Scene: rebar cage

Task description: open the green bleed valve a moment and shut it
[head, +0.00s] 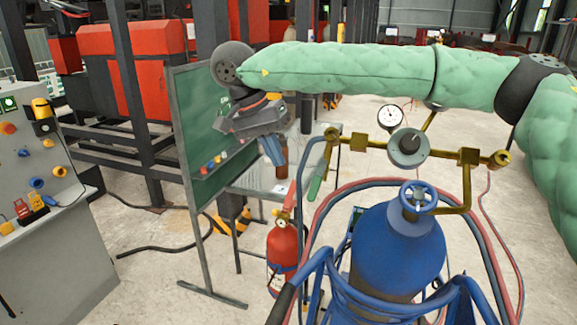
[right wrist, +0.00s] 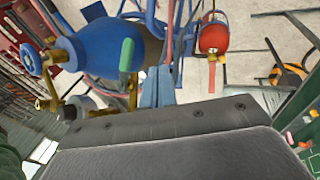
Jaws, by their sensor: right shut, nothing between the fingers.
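The green bleed valve has a green lever handle (head: 317,186) that hangs down, slightly tilted, from the left end of the brass manifold (head: 375,144). The green handle also shows in the right wrist view (right wrist: 126,54), in front of the blue cylinder. My right gripper (head: 273,152) has blue fingers pointing down and stands to the left of the handle, apart from it in the head view. Its fingers (right wrist: 158,88) are shut and empty, to the right of the handle in the right wrist view. My left gripper is not in view.
The blue gas cylinder (head: 398,250) with its blue handwheel (head: 418,197) stands below the manifold, with hoses around it. A pressure gauge (head: 390,118) sits on top. A red fire extinguisher (head: 283,250), a green board (head: 190,110) and a control panel (head: 35,175) stand to the left.

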